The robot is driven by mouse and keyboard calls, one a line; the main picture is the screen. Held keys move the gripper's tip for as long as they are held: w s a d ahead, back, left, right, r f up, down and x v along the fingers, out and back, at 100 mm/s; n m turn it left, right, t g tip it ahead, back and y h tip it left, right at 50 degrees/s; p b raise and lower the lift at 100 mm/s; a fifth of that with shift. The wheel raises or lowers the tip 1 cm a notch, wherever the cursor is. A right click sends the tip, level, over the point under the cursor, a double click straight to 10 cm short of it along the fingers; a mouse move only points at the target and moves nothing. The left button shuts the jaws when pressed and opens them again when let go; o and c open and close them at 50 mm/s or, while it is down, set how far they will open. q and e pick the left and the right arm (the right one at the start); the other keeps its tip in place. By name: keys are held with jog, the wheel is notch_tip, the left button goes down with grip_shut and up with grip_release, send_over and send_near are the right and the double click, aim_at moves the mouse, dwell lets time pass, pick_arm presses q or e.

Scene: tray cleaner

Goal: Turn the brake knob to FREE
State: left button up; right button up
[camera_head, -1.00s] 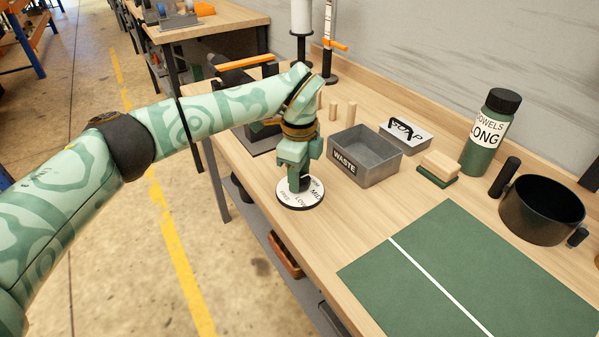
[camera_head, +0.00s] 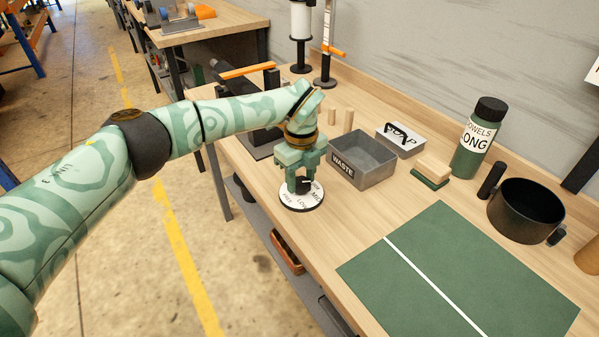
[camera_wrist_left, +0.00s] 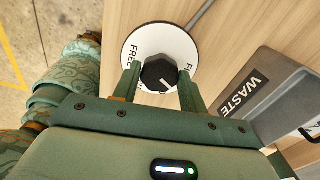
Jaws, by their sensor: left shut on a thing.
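The brake knob (camera_wrist_left: 158,73) is black with a white line. It sits in the middle of a round white dial (camera_wrist_left: 160,36) near the table's left edge. FREE is printed at the dial's left side in the left wrist view. The dial also shows in the head view (camera_head: 301,204), with FREE, LOW and MID along its near and right rim. My left gripper (camera_wrist_left: 160,88) points down over the dial, one finger on each side of the knob, shut on it. In the head view the left gripper (camera_head: 299,188) partly hides the knob. My right gripper is in neither view.
A grey WASTE bin (camera_head: 342,172) stands just right of the gripper, with a SOAP box (camera_head: 403,141) behind it. A green mat (camera_head: 440,250) lies front right; a black pot (camera_head: 525,212) and green bottle (camera_head: 471,155) stand beyond. Wooden pegs stand behind the gripper.

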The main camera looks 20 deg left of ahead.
pick_arm(q)
jog(key=m+p, duration=0.1)
jog(key=m, duration=0.1)
jog(key=shift+r+m, duration=0.15)
jog(key=shift+m, duration=0.25)
jog(key=m+p, duration=0.1)
jog(key=m, duration=0.2)
jog(key=shift+m, duration=0.3)
jog(key=m, duration=0.3)
jog(key=shift+w+m+p, duration=0.1)
jog(key=shift+m+p, duration=0.2)
jog(key=shift+p, duration=0.05)
jog(key=m, duration=0.4)
jog(key=shift+d+m, duration=0.1)
jog(key=shift+m, duration=0.2)
jog(key=m, duration=0.3)
jog(key=shift+m, duration=0.3)
jog(key=m, duration=0.4)
jog(key=shift+m+b, duration=0.3)
jog(key=m, duration=0.3)
jog(key=shift+m, duration=0.3)
jog(key=shift+m+b, duration=0.45)
jog(key=shift+m, duration=1.45)
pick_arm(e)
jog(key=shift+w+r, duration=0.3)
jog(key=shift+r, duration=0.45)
